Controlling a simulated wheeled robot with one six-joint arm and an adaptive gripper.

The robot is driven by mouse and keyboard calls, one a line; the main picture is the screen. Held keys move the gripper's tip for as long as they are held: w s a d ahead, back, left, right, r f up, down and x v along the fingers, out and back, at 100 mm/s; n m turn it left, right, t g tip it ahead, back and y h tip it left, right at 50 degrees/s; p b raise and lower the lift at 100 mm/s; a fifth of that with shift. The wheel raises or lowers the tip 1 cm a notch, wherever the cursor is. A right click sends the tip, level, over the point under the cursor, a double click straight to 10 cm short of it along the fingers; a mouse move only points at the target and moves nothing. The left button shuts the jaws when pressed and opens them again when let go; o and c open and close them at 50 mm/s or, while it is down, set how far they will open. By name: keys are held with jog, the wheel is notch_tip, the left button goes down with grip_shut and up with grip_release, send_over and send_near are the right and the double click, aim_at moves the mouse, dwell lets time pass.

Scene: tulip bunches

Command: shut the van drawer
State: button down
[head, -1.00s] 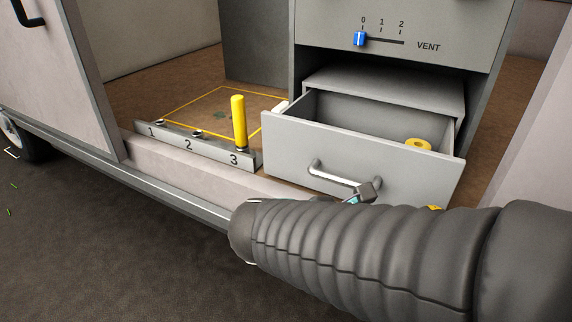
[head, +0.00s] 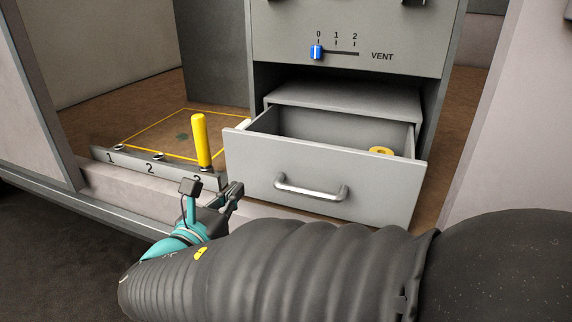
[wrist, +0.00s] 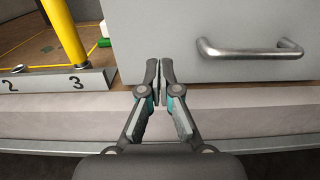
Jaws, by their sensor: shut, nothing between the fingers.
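The grey van drawer (head: 345,180) is pulled out of the cabinet, with a yellow ring-shaped thing (head: 381,150) inside it. Its silver bar handle (head: 310,190) is on the front panel. My gripper (head: 236,188) is shut and empty, left of the handle near the drawer front's lower left corner. In the wrist view my gripper's fingertips (wrist: 160,64) are together in front of the panel's lower left part. The handle (wrist: 250,50) is to their upper right, apart from them. I cannot tell whether the fingertips touch the panel.
A yellow post (head: 201,140) stands at slot 3 of a numbered grey rail (head: 150,166) left of the drawer. A blue vent slider (head: 317,52) sits at 0 on the cabinet above. The van's door sill runs below the drawer.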

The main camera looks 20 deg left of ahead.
aim_at(255, 168)
jog(key=w, duration=0.7)
jog(key=shift+d, duration=0.3)
jog(key=shift+a, duration=0.1)
